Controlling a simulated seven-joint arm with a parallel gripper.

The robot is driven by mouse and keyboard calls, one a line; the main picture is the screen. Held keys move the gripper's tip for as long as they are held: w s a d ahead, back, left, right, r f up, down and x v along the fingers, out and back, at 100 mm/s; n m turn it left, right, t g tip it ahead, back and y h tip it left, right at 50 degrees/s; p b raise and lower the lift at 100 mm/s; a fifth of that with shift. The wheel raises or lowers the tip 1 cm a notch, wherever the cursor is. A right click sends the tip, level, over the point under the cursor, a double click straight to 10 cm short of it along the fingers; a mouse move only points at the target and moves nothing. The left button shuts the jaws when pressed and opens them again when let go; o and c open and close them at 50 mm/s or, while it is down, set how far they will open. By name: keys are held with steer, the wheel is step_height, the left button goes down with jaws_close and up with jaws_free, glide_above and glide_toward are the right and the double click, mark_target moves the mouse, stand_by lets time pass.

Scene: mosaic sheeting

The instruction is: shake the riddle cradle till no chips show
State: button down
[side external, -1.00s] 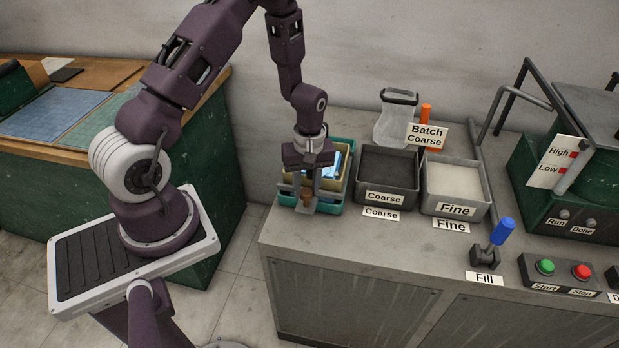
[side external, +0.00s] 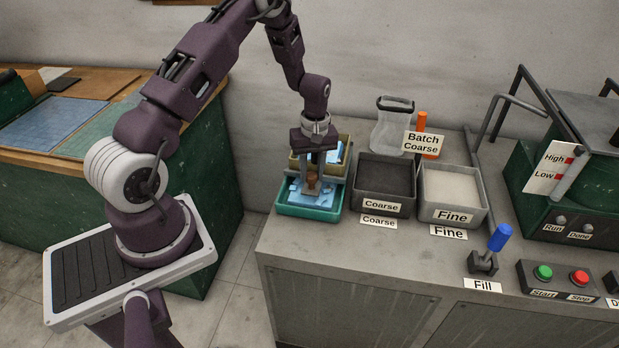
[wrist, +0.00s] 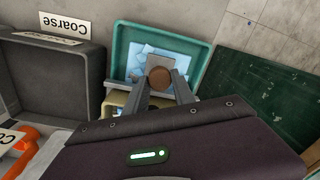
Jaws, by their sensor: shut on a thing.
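The riddle cradle (side external: 297,164) is a cream, open box at the back of a teal tray (side external: 308,215). Blue chips (side external: 336,153) show inside the cradle at its right rear. More blue pieces (side external: 292,192) lie in the front of the teal tray. My gripper (side external: 312,180) points down and is shut on the cradle's round brown handle (side external: 312,182). In the wrist view, the handle (wrist: 160,77) sits between my fingers, with blue pieces (wrist: 145,57) in the tray beyond. The cradle (wrist: 116,98) is mostly hidden there by my gripper.
A dark coarse bin (side external: 386,209) stands close right of the tray, then a pale fine bin (side external: 453,217). The blue Fill lever (side external: 500,238) stands at front right.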

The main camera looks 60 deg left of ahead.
steer(key=shift+s, duration=0.1)
steer(key=s+d, duration=0.6)
steer(key=shift+s+d, duration=0.3)
steer(key=shift+s, duration=0.05)
steer(key=c, duration=1)
jaws_free()
steer(key=shift+o, duration=0.2)
steer(key=shift+w, duration=0.1)
steer(key=s+d+r+m+t, duration=0.1)
steer(key=d+r+m, duration=0.15)
steer(key=r, duration=0.75)
steer(key=d+r+m+t, duration=0.1)
steer(key=d+r+m, duration=0.15)
steer(key=r, duration=0.75)
steer(key=s+d+r+m+t, duration=0.2)
steer(key=s+d+r+m, duration=0.1)
steer(key=s+r, duration=0.3)
steer(key=s+d+r+m+t, duration=0.2)
steer(key=s+r+m, duration=0.4)
steer(key=s, duration=0.4)
steer(key=shift+s+d, duration=0.2)
steer(key=shift+d, duration=0.6)
